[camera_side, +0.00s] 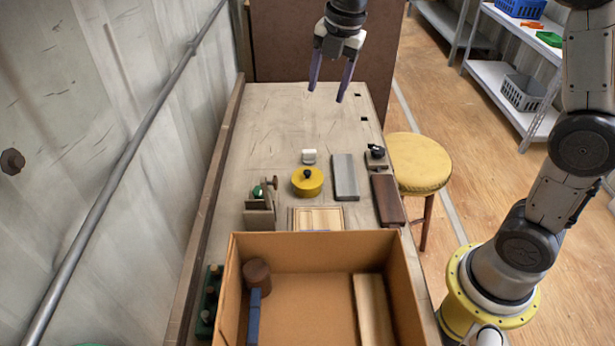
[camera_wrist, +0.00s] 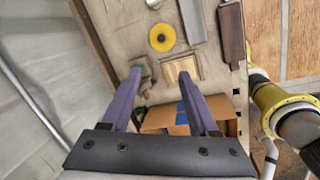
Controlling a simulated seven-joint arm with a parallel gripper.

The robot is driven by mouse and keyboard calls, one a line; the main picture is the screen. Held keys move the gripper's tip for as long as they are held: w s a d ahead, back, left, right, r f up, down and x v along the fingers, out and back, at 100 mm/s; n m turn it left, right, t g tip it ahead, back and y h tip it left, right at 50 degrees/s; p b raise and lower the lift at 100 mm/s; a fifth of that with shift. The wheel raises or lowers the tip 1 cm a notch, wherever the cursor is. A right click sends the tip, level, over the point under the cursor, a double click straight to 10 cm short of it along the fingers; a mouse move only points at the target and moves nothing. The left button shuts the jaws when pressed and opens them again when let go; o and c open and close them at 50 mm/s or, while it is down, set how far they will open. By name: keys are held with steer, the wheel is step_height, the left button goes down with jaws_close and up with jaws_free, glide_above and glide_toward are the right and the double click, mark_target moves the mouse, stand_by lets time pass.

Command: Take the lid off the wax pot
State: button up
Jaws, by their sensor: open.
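The wax pot (camera_side: 307,184) is a low, round yellow pot on the bench, with a dark knob on top. Its lid is on; the line between lid and pot is too small to make out. In the wrist view the pot (camera_wrist: 162,38) is a yellow disc with a dark centre, beyond the fingertips. My gripper (camera_side: 327,92) is open and empty, high above the far part of the bench and apart from the pot. Its two purple fingers (camera_wrist: 163,101) also show spread in the wrist view.
A cardboard box (camera_side: 318,240) stands at the near end. The far bench is clear. A yellow stool (camera_side: 418,163) stands at right.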

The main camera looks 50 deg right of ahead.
steer(key=g, duration=0.2)
glide_toward(307, 171)
step_height(307, 171, down, 3)
steer(key=shift+s+r, duration=0.15)
steer(key=shift+s, duration=0.05)
steer(key=shift+w+f, duration=0.15)
steer(key=shift+f, duration=1.35)
steer(key=shift+w+f, duration=0.15)
steer(key=shift+f, duration=1.4)
jaws_close()
